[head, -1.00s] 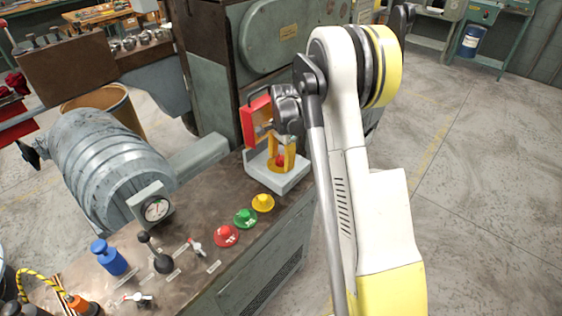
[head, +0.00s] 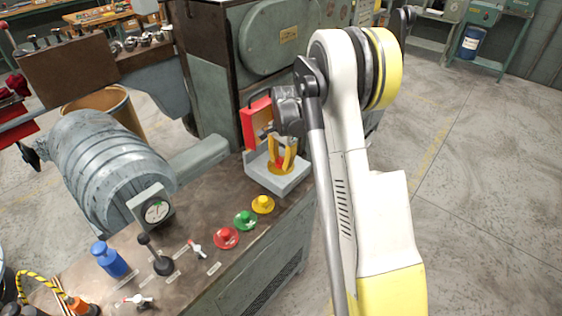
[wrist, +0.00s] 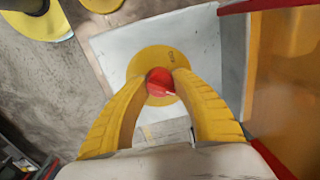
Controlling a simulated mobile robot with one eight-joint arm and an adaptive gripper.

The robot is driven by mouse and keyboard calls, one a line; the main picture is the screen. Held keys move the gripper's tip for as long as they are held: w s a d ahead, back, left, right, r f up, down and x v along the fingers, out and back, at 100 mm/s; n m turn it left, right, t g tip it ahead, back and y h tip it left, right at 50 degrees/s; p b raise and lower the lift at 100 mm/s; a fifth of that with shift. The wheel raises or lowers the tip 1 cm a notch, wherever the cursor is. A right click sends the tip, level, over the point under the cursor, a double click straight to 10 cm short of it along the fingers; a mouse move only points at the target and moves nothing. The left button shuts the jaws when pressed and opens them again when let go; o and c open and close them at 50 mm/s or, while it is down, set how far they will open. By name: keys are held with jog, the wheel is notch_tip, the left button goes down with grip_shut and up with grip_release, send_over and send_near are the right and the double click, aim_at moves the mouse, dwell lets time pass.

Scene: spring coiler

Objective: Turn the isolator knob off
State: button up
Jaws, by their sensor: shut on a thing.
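The isolator knob (wrist: 160,86) is small and red and sits in the middle of a round yellow plate (wrist: 150,59) with dark lettering. The plate is on top of a pale grey box (head: 262,180) at the right end of the bench. My gripper (wrist: 162,80) has its two yellow fingers pointing down, with one fingertip on each side of the knob, shut on it. In the head view my gripper (head: 283,166) mostly covers the knob. A red cover (head: 256,125) stands open at the back of the box.
Yellow (head: 263,204), green (head: 245,220) and red (head: 227,238) buttons stand along the bench's front edge near the box. A gauge (head: 156,212), levers and a blue weight-like object (head: 108,260) are farther left. A large grey machine housing (head: 258,50) rises behind.

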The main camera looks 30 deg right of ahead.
aim_at(283, 159)
jog(key=n, duration=0.4)
jog(key=shift+d, duration=0.1)
jog(key=n, duration=0.8)
jog(key=shift+n+g+y, duration=0.3)
jog(key=shift+n, duration=1.9)
jog(key=o, duration=1.2)
jog(key=shift+w, duration=0.1)
jog(key=shift+r, duration=0.1)
jog(key=r, duration=1.1)
jog(key=shift+d+r, duration=0.4)
